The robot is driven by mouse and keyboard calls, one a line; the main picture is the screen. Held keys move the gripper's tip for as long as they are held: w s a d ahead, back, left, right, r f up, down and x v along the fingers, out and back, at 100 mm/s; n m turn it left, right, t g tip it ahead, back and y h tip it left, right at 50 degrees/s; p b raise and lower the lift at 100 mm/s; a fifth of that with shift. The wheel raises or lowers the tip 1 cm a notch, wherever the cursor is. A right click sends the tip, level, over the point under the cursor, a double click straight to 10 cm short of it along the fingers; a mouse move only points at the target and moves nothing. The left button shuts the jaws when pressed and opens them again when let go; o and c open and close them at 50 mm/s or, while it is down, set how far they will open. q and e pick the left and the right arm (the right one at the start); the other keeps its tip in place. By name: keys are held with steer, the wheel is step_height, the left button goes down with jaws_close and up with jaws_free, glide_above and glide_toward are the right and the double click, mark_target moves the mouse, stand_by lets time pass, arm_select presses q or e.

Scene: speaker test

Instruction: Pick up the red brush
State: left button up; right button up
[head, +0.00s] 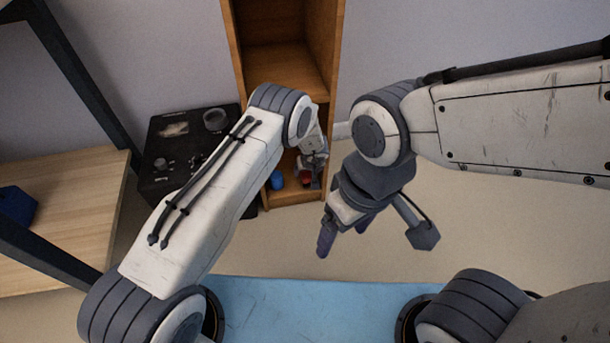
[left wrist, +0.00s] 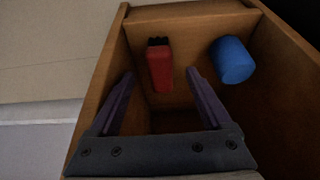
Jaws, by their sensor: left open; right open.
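The red brush (left wrist: 160,67) has a red body and a dark end. It lies in a wooden shelf compartment and shows ahead of and between the fingers of my left gripper (left wrist: 160,73) in the left wrist view. That gripper is open, with nothing held; whether the fingers reach around the brush is hard to tell. In the head view my left gripper (head: 313,172) is at the low compartment, and a small part of the red brush (head: 306,182) shows beside it. My right gripper (head: 341,236) hangs open and empty to the right, in front of the shelf.
A blue cylinder (left wrist: 233,60) lies right of the brush in the same compartment. The wooden shelf (head: 285,70) has side walls close around my left gripper. A black box (head: 170,165) stands left of it, and a wooden table (head: 70,190) further left. Floor at right is clear.

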mark_target(305, 173)
arm_select(q)
steer(key=shift+w+a+f+b, duration=0.15)
steer(key=shift+w+b, duration=0.15)
steer(key=shift+w, duration=0.3)
steer(key=shift+w+a+r+b, duration=0.15)
steer(key=shift+w+b, duration=0.15)
steer(key=shift+w, duration=0.3)
steer(key=b+x, duration=0.3)
steer(key=x, duration=0.1)
steer(key=shift+f, duration=0.3)
steer(key=shift+w+f, duration=0.1)
steer(key=shift+f, duration=0.1)
steer(key=shift+f+b, duration=0.25)
steer(key=shift+b, duration=0.15)
jaws_close()
steer(key=shift+r, duration=0.1)
